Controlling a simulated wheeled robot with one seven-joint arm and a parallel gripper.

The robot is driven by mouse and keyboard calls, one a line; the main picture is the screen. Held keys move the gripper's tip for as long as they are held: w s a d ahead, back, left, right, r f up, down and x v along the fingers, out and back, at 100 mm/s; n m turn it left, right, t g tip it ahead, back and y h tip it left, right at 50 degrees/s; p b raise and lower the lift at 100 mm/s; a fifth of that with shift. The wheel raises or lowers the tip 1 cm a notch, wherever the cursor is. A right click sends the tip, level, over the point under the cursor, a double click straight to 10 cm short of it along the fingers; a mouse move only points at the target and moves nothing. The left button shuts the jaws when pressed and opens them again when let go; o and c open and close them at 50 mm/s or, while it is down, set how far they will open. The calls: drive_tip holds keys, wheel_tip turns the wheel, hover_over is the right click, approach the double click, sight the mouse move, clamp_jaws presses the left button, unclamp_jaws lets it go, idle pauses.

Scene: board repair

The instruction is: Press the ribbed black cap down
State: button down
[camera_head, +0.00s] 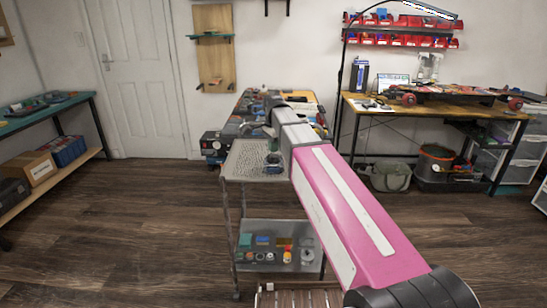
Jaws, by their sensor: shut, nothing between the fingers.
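My pink and white arm reaches from the lower right to the metal cart in the middle. My gripper (272,146) is small at the far end of the arm, pointing down over the cart's upper shelf, and is shut with nothing held. A small dark and green item (272,163) stands on that shelf just below it. I cannot tell whether they touch. The ribbed black cap cannot be made out; it may be part of this item or hidden by my gripper and arm.
The cart's upper shelf (240,164) is otherwise bare on the left. Its lower shelf (265,231) holds several small parts. A cluttered bench (296,97) stands behind the cart. Another workbench (367,107) is at the right. The wooden floor at the left is clear.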

sight(274, 156)
drive_tip(key=shift+f, duration=1.35)
idle(0.9)
drive_tip(key=shift+r, duration=4.05)
drive_tip(key=shift+d, duration=0.1)
